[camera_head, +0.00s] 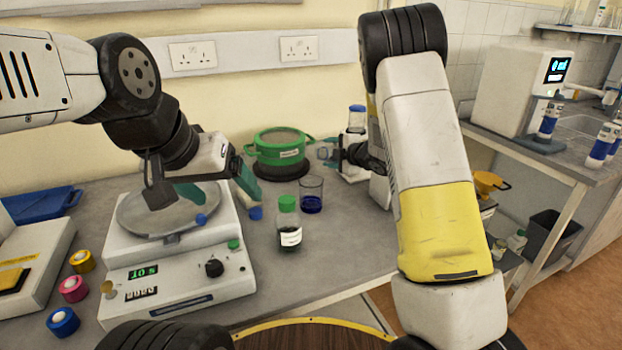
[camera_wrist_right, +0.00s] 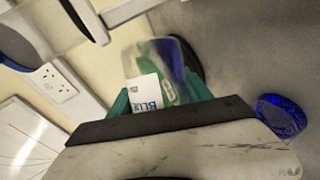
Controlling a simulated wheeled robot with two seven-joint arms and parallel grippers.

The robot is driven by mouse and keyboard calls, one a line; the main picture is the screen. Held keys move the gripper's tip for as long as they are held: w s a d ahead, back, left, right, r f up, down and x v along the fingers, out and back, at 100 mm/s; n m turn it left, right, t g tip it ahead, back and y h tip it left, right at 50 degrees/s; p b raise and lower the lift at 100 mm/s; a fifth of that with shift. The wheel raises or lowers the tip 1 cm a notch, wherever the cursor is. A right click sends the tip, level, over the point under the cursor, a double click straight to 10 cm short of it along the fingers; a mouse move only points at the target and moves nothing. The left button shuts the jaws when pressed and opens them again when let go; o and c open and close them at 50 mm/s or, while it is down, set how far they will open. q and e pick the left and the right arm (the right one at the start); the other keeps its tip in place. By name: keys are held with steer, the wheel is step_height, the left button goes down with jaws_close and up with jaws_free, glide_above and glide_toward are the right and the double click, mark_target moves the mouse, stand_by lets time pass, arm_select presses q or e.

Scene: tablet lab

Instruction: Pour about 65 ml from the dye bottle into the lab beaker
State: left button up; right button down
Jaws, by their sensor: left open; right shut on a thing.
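The lab beaker (camera_head: 311,196) stands on the bench with dark blue liquid in its lower part; it also shows in the right wrist view (camera_wrist_right: 282,117). My right gripper (camera_head: 335,152) is shut on a clear bottle, which I take as the dye bottle (camera_head: 325,152), above and to the right of the beaker. In the right wrist view the dye bottle (camera_wrist_right: 147,91) has a white label reading "BLU" and sits between green fingers; its exact tilt and liquid level are unclear. My left gripper (camera_head: 217,188) is open and empty above the balance's right side.
A balance (camera_head: 178,292) with a round pan fills the left front. A green-capped bottle (camera_head: 289,224) stands near the beaker. A green pot (camera_head: 282,148) sits behind it. Several coloured caps (camera_head: 73,289) lie at left. A blue-topped container (camera_head: 357,116) stands behind my right gripper.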

mark_target(326, 148)
stand_by(0.8)
steer(key=shift+s+a+r+m+g+y, duration=0.15)
steer(key=shift+s+m+g+y, duration=0.15)
steer(key=shift+m+g, duration=0.45)
steer(key=m+g, duration=0.1)
steer(key=s+a+m+g+y+b, duration=0.1)
steer(key=m, duration=0.1)
steer(key=shift+s+a+r, duration=0.15)
steer(key=shift+s+r, duration=0.05)
steer(key=shift+r, duration=0.1)
steer(key=shift+w+r+m+g+y, duration=0.1)
steer(key=shift+r+m+g+y, duration=0.15)
steer(key=shift+r+y, duration=0.25)
steer(key=shift+r+m, duration=0.25)
steer(key=shift+m, duration=0.05)
steer(key=shift+w+m+g+y, duration=0.1)
steer(key=shift+m+g+y, duration=0.2)
steer(key=shift+m, duration=0.2)
steer(key=shift+r+m+g+y+b, duration=0.3)
steer(key=shift+r+m+g+y, duration=0.1)
steer(key=shift+r, duration=0.15)
steer(key=shift+m+g+y, duration=0.4)
steer(key=shift+m, duration=0.3)
